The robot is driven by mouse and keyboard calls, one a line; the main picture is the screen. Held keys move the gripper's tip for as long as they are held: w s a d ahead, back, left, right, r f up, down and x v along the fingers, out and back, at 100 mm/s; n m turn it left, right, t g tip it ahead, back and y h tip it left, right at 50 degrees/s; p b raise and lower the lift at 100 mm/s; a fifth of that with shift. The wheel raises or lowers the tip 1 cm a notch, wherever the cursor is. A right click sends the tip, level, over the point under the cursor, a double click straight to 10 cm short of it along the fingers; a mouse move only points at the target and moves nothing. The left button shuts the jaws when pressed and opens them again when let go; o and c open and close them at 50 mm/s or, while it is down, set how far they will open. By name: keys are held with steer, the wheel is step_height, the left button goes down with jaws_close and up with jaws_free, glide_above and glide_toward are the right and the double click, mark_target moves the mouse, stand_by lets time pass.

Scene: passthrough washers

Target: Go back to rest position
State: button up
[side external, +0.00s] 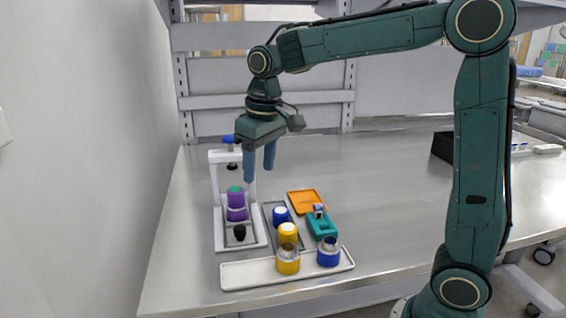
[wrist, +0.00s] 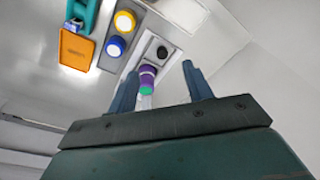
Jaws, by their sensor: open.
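My gripper (side external: 260,163) is open and empty, raised above the table beside the white stand. Its two blue fingers also show apart in the wrist view (wrist: 160,85). The purple bottle (side external: 237,205) with a green top sits in the white stand (side external: 219,228), and it also shows in the wrist view (wrist: 148,76) between and beyond the fingers. A blue-capped item (side external: 281,215) and a yellow-capped item (side external: 288,232) sit on the grey tray (side external: 268,210). A yellow container (side external: 288,262) and a blue container (side external: 328,255) with clear tops stand on the long white tray (side external: 240,277).
An orange tray (side external: 306,199) and a teal holder (side external: 320,226) with a small item lie right of the grey tray. A black box (side external: 442,147) stands at the back right. A wall borders the table's left side. The table's middle right is clear.

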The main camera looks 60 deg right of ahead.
steer(key=s+f+t, duration=0.1)
steer(key=s+t, duration=0.3)
steer(key=s, duration=1.7)
steer(key=shift+s+f, duration=0.15)
steer(key=shift+s, duration=0.15)
